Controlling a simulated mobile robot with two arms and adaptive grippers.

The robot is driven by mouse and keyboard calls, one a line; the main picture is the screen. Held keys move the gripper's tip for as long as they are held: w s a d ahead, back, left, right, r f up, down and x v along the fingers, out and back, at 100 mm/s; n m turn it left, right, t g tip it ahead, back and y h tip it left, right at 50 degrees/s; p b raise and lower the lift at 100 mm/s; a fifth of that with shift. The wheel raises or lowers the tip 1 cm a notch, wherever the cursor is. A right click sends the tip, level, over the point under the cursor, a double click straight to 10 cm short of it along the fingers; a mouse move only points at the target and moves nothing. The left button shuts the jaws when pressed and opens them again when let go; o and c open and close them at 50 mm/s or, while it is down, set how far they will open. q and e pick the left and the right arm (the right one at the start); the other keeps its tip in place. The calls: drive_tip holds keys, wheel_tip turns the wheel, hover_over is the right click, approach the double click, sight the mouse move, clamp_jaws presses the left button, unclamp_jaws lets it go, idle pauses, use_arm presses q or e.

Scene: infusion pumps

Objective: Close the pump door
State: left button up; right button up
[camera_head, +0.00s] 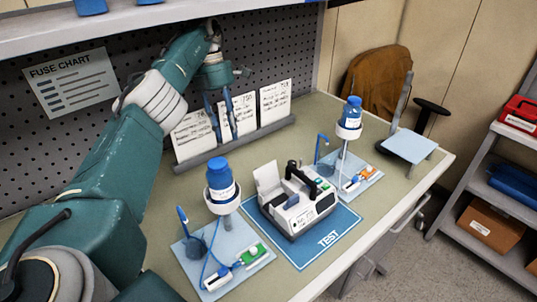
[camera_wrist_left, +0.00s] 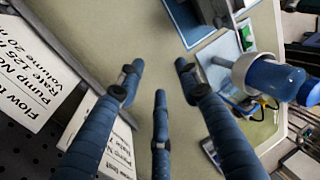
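The infusion pump (camera_head: 303,212), a white box with a dark handle, stands on a blue mat marked TEST (camera_head: 328,239). A pale panel (camera_head: 267,183), which looks like its door, stands up open at the pump's left side. My left gripper (camera_head: 226,122) is raised in front of the cards at the back, apart from the pump. In the left wrist view its three dark blue fingers (camera_wrist_left: 158,72) are spread with nothing between them. Part of the mat (camera_wrist_left: 188,22) shows at the top there; the pump is mostly cut off. My right gripper is not in view.
A stand with a blue bottle (camera_head: 221,180) is left of the pump, and another bottle (camera_head: 351,112) stands behind it to the right. Written cards (camera_head: 275,101) stand in a grey rack (camera_head: 232,145) by the pegboard. Bare bench lies between rack and pump.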

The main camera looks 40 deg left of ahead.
use_arm(q)
hover_over(256, 169)
drive_tip(key=a, duration=0.1)
drive_tip(key=x, duration=0.2)
drive_tip(key=p+x, duration=0.1)
drive_tip(key=shift+w+f, duration=0.25)
drive_tip(key=shift+f, duration=0.55)
drive_tip(key=shift+d, duration=0.1)
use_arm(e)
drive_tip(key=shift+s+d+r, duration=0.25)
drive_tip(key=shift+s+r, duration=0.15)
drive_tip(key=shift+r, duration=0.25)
use_arm(q)
clamp_jaws()
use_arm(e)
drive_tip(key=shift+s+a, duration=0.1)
